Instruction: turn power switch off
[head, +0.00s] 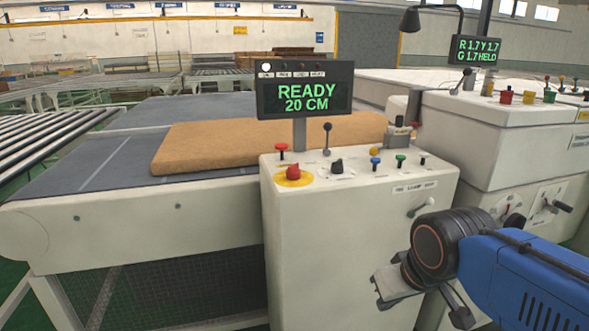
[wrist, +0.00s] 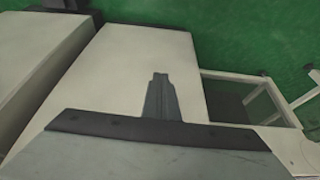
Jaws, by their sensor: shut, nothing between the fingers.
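The control console (head: 350,240) stands in the middle of the head view. Its top carries a black rotary knob (head: 337,166), a red mushroom button on a yellow base (head: 293,174), a tall black-knobbed lever (head: 327,140) and several coloured buttons. A small lever (head: 421,207) sits on its front face, at the upper right. I cannot read which control is the power switch. My gripper (wrist: 160,77) is shut and empty; in the head view it is low at the right, in front of the console's right side, and appears apart from the controls.
A display reading READY 20 CM (head: 304,91) stands over the console. A tan mattress slab (head: 215,144) lies on the grey conveyor (head: 75,178) behind. A second machine (head: 490,125) with buttons and front levers stands at the right. Green floor (wrist: 285,45) shows in the wrist view.

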